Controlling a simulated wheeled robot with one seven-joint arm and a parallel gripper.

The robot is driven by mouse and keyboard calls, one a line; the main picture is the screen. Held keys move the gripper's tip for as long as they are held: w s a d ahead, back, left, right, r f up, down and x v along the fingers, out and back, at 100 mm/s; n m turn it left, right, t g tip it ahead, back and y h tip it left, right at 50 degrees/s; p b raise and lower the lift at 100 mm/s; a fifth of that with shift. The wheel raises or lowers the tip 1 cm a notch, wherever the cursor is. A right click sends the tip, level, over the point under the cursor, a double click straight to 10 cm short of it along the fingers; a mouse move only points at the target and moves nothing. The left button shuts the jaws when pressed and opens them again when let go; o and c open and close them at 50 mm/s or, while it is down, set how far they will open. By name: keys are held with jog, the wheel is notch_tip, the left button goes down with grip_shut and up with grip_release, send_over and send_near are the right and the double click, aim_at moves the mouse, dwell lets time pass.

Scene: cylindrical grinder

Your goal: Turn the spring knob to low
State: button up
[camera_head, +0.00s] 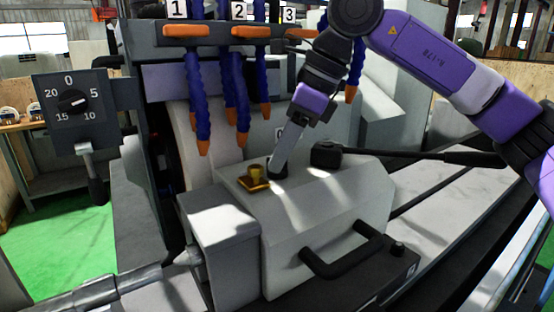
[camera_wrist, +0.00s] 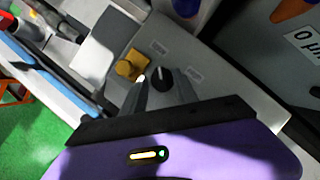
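A small black round knob (camera_wrist: 163,77) with a white pointer line stands on top of the light grey housing (camera_head: 331,205). It looks like the spring knob. In the head view, the same black knob (camera_head: 279,172) sits just below my fingertips. My gripper (camera_head: 281,163) reaches down to it from above. In the wrist view, my gripper's two fingers (camera_wrist: 163,84) stand on either side of the knob, near its rim. I cannot tell whether they press on it. Pale labels (camera_wrist: 158,47) lie beside the knob, too blurred to read.
A yellow knob (camera_head: 256,173) on a square base stands close to the left of the black knob. A black block with a long lever (camera_head: 326,154) is close on the right. Blue hoses with orange tips (camera_head: 240,100) hang behind. A black handle (camera_head: 345,252) is in front.

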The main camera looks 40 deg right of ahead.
jog(key=shift+a+f, duration=0.15)
jog(key=shift+f, duration=0.7)
jog(key=shift+w+p+v, duration=0.2)
jog(key=shift+p+v, duration=0.6)
jog(key=shift+v, duration=0.7)
jog(key=shift+w+p+v, duration=0.15)
jog(key=shift+p+v, duration=0.65)
jog(key=shift+v, duration=0.7)
jog(key=shift+p+v, duration=0.3)
jog(key=shift+v, duration=0.45)
jog(key=shift+r, duration=0.1)
